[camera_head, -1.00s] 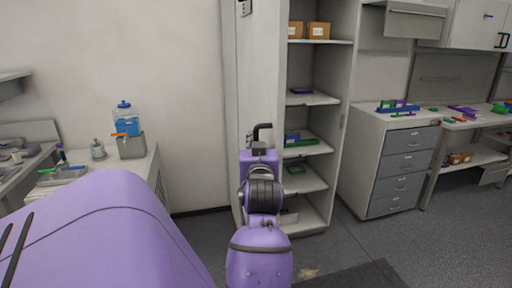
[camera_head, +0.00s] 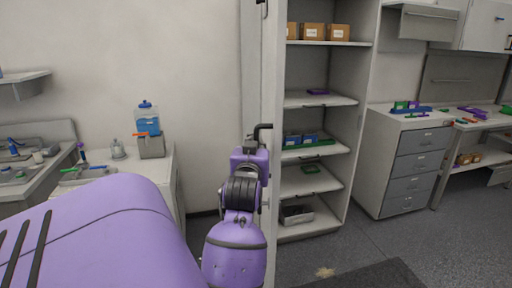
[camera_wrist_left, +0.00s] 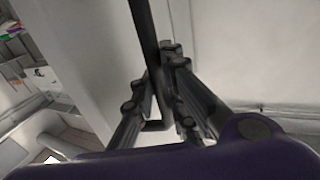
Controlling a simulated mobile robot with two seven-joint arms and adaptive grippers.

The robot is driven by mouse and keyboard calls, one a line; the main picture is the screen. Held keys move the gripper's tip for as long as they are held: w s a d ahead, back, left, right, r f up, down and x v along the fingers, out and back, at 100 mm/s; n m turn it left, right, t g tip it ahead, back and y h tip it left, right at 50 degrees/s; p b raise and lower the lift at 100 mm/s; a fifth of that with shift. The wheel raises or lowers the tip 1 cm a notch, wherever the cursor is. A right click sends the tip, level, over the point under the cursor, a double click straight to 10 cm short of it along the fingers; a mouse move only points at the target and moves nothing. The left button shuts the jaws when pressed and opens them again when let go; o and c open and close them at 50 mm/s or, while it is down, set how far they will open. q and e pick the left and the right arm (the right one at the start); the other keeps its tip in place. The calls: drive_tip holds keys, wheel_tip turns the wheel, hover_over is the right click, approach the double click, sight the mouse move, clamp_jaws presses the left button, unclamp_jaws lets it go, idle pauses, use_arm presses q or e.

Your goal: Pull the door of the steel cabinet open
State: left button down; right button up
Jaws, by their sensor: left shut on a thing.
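The steel cabinet (camera_head: 365,70) stands in the middle of the head view with its shelves exposed. Its pale door (camera_head: 272,80) stands swung out at the cabinet's left side, seen nearly edge-on. My left gripper (camera_head: 257,142) is at the door's dark handle (camera_head: 264,127) and shut on it. In the left wrist view the handle (camera_wrist_left: 145,30) is a dark bar running between the fingers of the gripper (camera_wrist_left: 160,88). The fingertips are partly hidden in the head view. My right gripper is not in view.
The shelves hold cardboard boxes (camera_head: 313,31), blue bins and a grey tray (camera_head: 297,214). A grey drawer unit (camera_head: 416,165) stands to the right. A side bench with a blue-topped bottle (camera_head: 147,117) is at the left. Floor in front of the cabinet is open, with a dark mat (camera_head: 372,274).

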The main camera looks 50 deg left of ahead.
use_arm(q)
drive_tip(key=shift+f, duration=0.1)
idle(0.3)
drive_tip(key=c, duration=1.8)
unclamp_jaws()
drive_tip(key=shift+o, duration=0.2)
drive_tip(key=v, duration=0.7)
drive_tip(key=shift+s+d, duration=0.2)
drive_tip(key=shift+s, duration=0.05)
